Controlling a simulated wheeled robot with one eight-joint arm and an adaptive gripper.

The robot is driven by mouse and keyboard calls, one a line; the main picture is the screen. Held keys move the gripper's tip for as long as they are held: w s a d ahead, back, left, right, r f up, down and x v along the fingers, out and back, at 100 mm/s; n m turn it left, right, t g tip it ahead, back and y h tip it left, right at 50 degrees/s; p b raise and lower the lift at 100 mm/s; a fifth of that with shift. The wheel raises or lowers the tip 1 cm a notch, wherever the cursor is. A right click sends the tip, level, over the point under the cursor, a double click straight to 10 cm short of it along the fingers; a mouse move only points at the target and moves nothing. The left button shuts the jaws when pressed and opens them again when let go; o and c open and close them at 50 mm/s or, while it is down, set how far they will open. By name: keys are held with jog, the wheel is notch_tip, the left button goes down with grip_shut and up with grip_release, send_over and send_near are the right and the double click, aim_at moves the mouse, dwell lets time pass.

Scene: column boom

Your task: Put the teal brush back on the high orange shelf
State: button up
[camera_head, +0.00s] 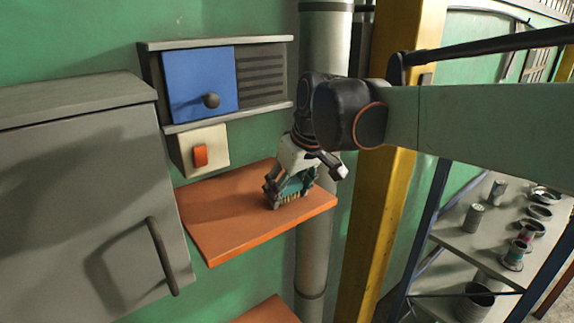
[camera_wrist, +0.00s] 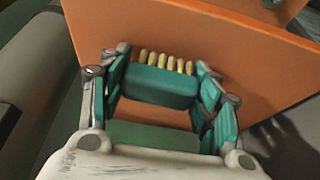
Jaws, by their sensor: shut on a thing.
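The teal brush (camera_head: 296,186) with pale yellow bristles is held in my gripper (camera_head: 289,188), over the right part of the high orange shelf (camera_head: 232,222). In the wrist view the brush (camera_wrist: 158,88) sits between the two fingers of my gripper (camera_wrist: 160,88), its bristles facing the orange board (camera_wrist: 245,55). My gripper is shut on it. The bristles are at or very close to the shelf top; I cannot tell whether they touch. The rest of the shelf top is bare.
A grey cabinet (camera_head: 75,200) with a handle stands left of the shelf. A blue-fronted box (camera_head: 195,85) and a switch box (camera_head: 200,152) are on the wall above. A pipe (camera_head: 322,240) and yellow post (camera_head: 380,220) stand at right. Another orange surface (camera_head: 268,312) shows below.

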jog(key=o, duration=1.1)
jog(key=shift+s+f, duration=0.35)
jog(key=shift+s, duration=0.05)
jog(key=o, duration=0.3)
jog(key=shift+w+a+f, duration=0.1)
jog(key=shift+w+a, duration=0.05)
jog(key=shift+w, duration=0.05)
jog(key=shift+s, duration=0.15)
jog(key=shift+r+p, duration=0.55)
jog(key=shift+r, duration=0.2)
jog(key=a+b+v, duration=0.1)
jog(key=b+v, duration=0.2)
jog(key=v, duration=1)
jog(key=s+d+f+m+t+h, duration=0.1)
jog(key=s+d+f+m, duration=0.1)
jog(key=s+d+f, duration=0.3)
jog(key=s+d+f+m+t, duration=0.1)
jog(key=s+d+f, duration=0.4)
jog(key=f, duration=0.6)
jog(key=s+d+f+m+t+h, duration=0.1)
jog(key=s+d+f+m, duration=0.2)
jog(key=s+d+f, duration=0.2)
jog(key=shift+s+f+m+h, duration=0.2)
jog(key=shift+s+f, duration=0.1)
jog(key=shift+f, duration=0.4)
jog(key=shift+s+f+m+h, duration=0.1)
jog(key=shift+s+f+m, duration=0.15)
jog(key=shift+f, duration=0.5)
